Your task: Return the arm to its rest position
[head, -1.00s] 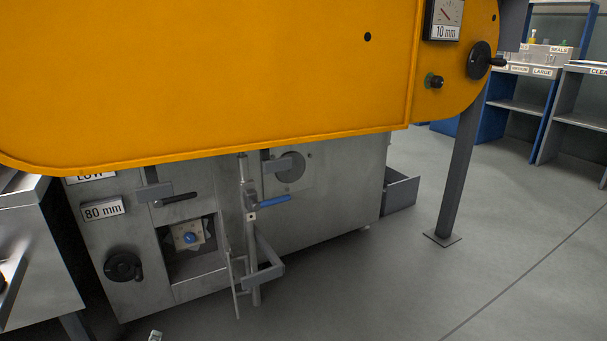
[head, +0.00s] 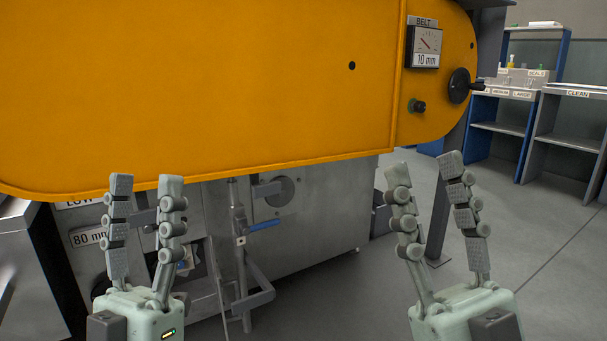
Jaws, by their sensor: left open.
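My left gripper (head: 146,183) stands upright at the lower left of the head view, its two fingers apart and nothing between them. It is in front of the steel machine cabinet and hides part of its opening. My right gripper (head: 424,165) stands upright right of centre, its fingers spread wide and empty. It is in front of the grey floor and the dark support post. Neither gripper visibly holds anything. The arms below the grippers are out of the picture.
The large orange machine cover (head: 220,90) fills the upper left. Below it is the steel cabinet (head: 325,225) with a blue-handled valve (head: 263,225). A belt gauge (head: 425,46) and a black crank (head: 459,86) are at its right end. Shelves (head: 570,140) stand far right, with open floor before them.

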